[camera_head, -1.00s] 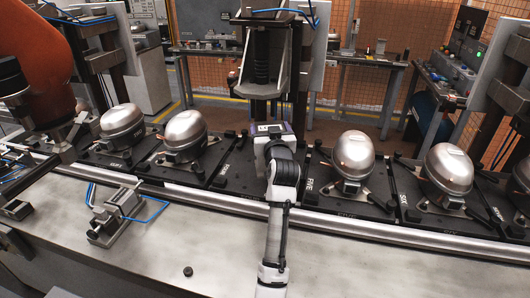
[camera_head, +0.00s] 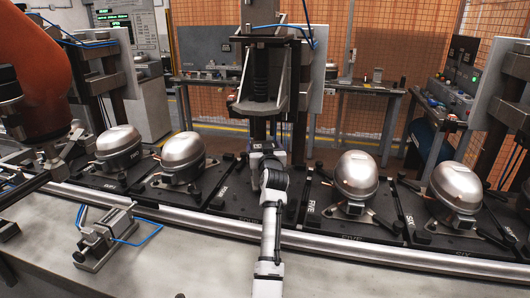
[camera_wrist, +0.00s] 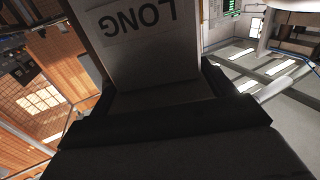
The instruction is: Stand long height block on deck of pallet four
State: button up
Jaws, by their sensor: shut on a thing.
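The long height block (camera_wrist: 140,45) is a pale block marked LONG, with its lettering upside down in the wrist view. My gripper (camera_wrist: 160,118) is shut on it, with dark jaws across its near end. In the head view my gripper (camera_head: 267,160) is over the dark deck of pallet four (camera_head: 233,199), left of the pallet marked FIVE. My wrist and forearm cover much of this deck and most of the block. I cannot tell whether the block touches the deck.
Silver compressors stand on the neighbouring pallets, one on pallet five (camera_head: 355,176) and another to the left (camera_head: 184,158). A press column (camera_head: 263,75) stands just behind my gripper. A metal rail (camera_head: 330,246) runs along the front. A clamp fixture (camera_head: 105,237) sits on the bench.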

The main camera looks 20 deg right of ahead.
jog(key=shift+w+d+f+b, duration=0.1)
jog(key=shift+w+f+b, duration=0.2)
jog(key=shift+w, duration=0.15)
jog(key=shift+w+d+f+b, duration=0.15)
jog(key=shift+w+b, duration=0.1)
jog(key=shift+w, duration=0.2)
jog(key=shift+a+f, duration=0.1)
jog(key=o, duration=1.7)
jog(key=shift+f, duration=0.35)
jog(key=shift+o, duration=1.3)
jog(key=shift+s, duration=0.1)
